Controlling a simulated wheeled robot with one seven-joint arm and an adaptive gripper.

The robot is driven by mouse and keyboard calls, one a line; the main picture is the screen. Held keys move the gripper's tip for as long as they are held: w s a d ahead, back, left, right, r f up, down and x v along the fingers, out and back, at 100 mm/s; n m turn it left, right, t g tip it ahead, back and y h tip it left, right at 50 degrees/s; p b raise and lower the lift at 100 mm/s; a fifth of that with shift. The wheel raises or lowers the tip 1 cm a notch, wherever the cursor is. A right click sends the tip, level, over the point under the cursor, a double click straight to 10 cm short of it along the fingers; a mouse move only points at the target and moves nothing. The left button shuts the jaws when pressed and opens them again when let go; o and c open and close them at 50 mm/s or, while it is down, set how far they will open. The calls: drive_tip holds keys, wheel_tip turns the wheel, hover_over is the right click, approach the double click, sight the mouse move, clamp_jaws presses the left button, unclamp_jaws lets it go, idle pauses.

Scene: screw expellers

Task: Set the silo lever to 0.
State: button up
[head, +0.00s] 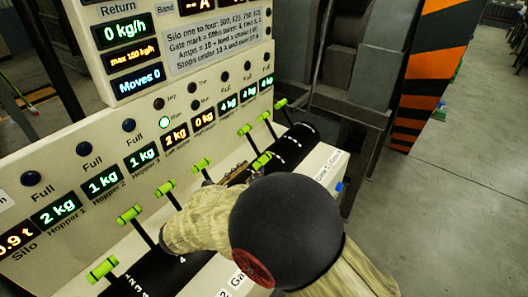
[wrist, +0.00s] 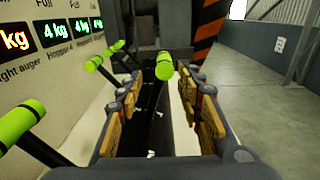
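A row of levers with bright green handles runs along the base of the cream panel. The lever names are not readable, so I cannot tell which is the silo lever; the leftmost visible lever (head: 102,269) is nearest the Silo display (head: 14,241). My gripper (head: 228,177) is partly hidden behind my dark round arm joint. In the wrist view my gripper (wrist: 160,92) is open, its padded fingers apart. One green-handled lever (wrist: 164,65) shows in line with the gap; it also shows in the head view (head: 262,160), tilted out of the row. I see no clear contact.
Other green levers (head: 168,187) stand close on the left, also in the wrist view (wrist: 16,122). The cream panel (head: 100,145) rises behind them. A striped orange and black post (head: 432,70) stands beyond; open floor (head: 455,190) lies right.

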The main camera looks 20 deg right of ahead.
sight(266, 158)
drive_tip(key=shift+s+d+r+b+x, duration=0.1)
drive_tip(key=shift+b+x, duration=0.3)
drive_tip(key=shift+x, duration=0.9)
drive_tip(key=shift+s+d+r+b+x, duration=0.15)
drive_tip(key=shift+b+x, duration=0.2)
drive_tip(key=shift+x, duration=0.95)
drive_tip(key=shift+s+r+b+x, duration=0.1)
drive_tip(key=shift+b+x, duration=0.3)
drive_tip(key=shift+x, duration=0.85)
drive_tip(key=shift+c, duration=0.4)
clamp_jaws()
